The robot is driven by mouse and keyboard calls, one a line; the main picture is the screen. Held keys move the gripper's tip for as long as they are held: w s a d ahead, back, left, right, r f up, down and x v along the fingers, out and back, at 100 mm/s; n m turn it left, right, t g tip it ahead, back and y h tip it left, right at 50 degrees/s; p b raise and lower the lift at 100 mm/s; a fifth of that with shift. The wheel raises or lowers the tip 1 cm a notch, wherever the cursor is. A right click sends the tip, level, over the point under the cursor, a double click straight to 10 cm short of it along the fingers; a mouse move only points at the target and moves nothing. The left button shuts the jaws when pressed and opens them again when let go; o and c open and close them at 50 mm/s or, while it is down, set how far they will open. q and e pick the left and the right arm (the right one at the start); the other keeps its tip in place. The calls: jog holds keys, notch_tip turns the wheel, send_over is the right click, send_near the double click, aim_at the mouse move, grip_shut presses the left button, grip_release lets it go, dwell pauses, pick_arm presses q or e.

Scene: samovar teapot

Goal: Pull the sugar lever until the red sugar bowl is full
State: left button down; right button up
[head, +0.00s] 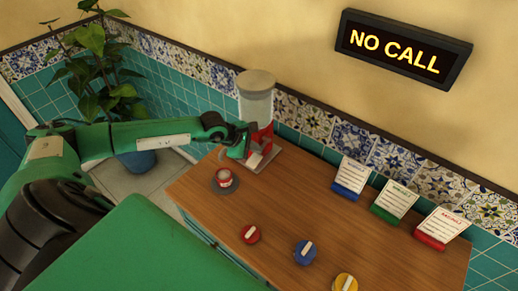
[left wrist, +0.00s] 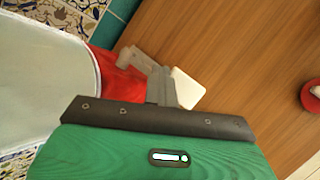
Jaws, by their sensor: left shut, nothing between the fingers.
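The sugar dispenser (head: 257,104) stands at the back left of the wooden counter, with a clear container, pale lid and red body. Its clear container (left wrist: 45,75) and red body (left wrist: 118,80) also show in the left wrist view. A white lever paddle (head: 254,160) shows low on its front, also in the left wrist view (left wrist: 187,88). The red sugar bowl (head: 224,176) stands on a dark round mat in front of the dispenser; its fill level is too small to tell. My left gripper (head: 246,138) is shut and empty, close beside the dispenser's front; contact with the lever is unclear.
Blue (head: 349,180), green (head: 393,204) and red (head: 442,230) card holders stand at the back right. A sign (head: 403,49) reads "NO CALL". The counter's middle is clear.

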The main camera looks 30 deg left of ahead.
aim_at(256, 154)
pick_arm(q)
jog(key=shift+s, duration=0.1)
jog(key=shift+r+p, duration=0.45)
jog(key=shift+r, duration=1.4)
jog(key=r, duration=0.1)
jog(key=r+p, duration=0.1)
jog(key=r, duration=0.3)
jog(key=shift+w, duration=0.3)
